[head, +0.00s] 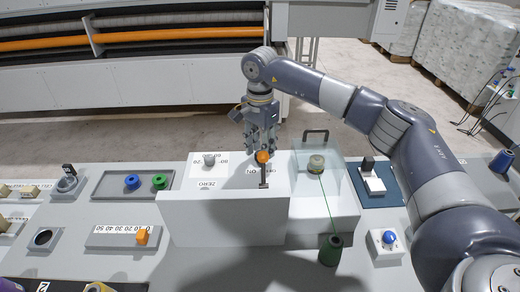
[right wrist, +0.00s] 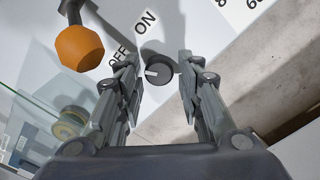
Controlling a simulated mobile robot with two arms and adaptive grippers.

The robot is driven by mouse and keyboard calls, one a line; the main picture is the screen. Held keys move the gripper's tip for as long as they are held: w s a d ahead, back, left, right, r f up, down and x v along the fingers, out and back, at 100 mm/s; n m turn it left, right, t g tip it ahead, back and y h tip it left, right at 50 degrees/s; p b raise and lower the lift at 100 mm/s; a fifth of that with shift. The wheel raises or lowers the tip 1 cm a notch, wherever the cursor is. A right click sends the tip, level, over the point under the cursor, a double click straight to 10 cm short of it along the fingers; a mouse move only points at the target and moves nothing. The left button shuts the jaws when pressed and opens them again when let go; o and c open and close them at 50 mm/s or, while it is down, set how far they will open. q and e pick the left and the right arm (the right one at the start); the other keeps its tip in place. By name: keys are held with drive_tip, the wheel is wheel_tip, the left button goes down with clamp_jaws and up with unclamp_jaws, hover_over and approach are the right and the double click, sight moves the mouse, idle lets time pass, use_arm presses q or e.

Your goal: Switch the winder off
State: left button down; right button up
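The winder (head: 345,200) is a white housing with a clear cover over a bobbin (head: 316,163). A dark round switch knob (right wrist: 158,70) shows in the right wrist view beside ON and OFF labels. Its white pointer mark is on its left side, nearer the OFF label. My right gripper (head: 262,148) is over the white panel; its open fingers, also in the right wrist view (right wrist: 160,95), stand on either side of the knob. I cannot tell whether they touch it. In the head view the knob is hidden. My left gripper is not in view.
An orange-headed lever (head: 262,157) stands close to my right gripper; it also shows in the right wrist view (right wrist: 80,47). A grey dial (head: 209,160) sits to the left. A green thread runs from the bobbin to a dark green spool (head: 330,250).

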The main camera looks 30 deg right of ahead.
wheel_tip(320, 180, up, 11)
idle(0.3)
idle(0.5)
